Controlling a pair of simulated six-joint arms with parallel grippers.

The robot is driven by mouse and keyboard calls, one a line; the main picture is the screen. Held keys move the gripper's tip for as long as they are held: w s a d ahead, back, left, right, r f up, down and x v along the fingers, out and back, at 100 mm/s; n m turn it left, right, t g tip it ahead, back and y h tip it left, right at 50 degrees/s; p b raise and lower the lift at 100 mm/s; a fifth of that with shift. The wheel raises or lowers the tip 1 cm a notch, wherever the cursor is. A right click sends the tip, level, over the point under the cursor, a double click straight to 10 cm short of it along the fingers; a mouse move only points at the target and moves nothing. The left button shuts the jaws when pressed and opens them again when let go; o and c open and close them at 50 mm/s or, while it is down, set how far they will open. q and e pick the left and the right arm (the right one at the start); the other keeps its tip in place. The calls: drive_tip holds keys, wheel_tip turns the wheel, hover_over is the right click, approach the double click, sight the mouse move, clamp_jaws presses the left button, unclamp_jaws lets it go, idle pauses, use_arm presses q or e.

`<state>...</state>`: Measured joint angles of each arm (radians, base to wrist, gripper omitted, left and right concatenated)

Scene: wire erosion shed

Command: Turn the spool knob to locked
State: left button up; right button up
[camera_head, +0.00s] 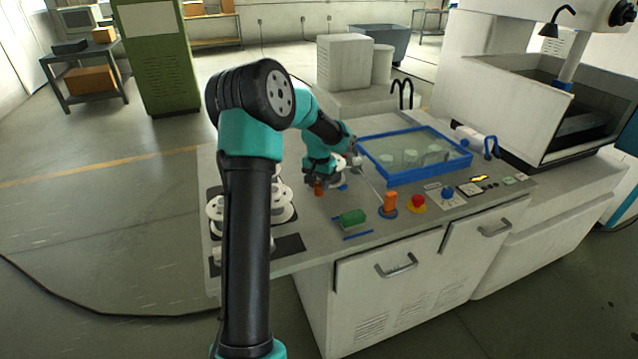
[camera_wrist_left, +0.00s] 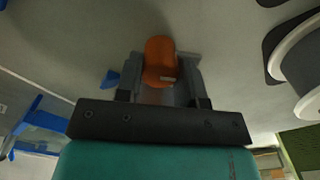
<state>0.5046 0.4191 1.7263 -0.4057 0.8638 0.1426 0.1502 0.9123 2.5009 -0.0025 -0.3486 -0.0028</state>
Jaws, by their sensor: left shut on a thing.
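An orange knob (camera_head: 318,189) stands on the light worktop near the spools, under my left gripper (camera_head: 321,178). In the left wrist view the knob (camera_wrist_left: 160,58) sits between the two grey fingers of my left gripper (camera_wrist_left: 160,72), which is shut on it. A small pale mark shows on the knob's near side. A blue mark (camera_wrist_left: 111,78) lies on the worktop just beside the fingers. The knob's base is mostly hidden by the gripper. My right gripper is in neither view.
White spools (camera_head: 282,212) stand left, partly behind my left arm. A green block (camera_head: 352,217), a second orange knob (camera_head: 390,201) and a red button (camera_head: 417,202) are toward the front edge. A blue-framed tank (camera_head: 466,161) is right of the gripper.

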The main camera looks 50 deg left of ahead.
use_arm(q)
drive_tip(key=m, duration=0.4)
drive_tip(key=shift+m, duration=2.2)
drive_tip(key=o, duration=0.9)
drive_tip(key=shift+n, duration=0.3)
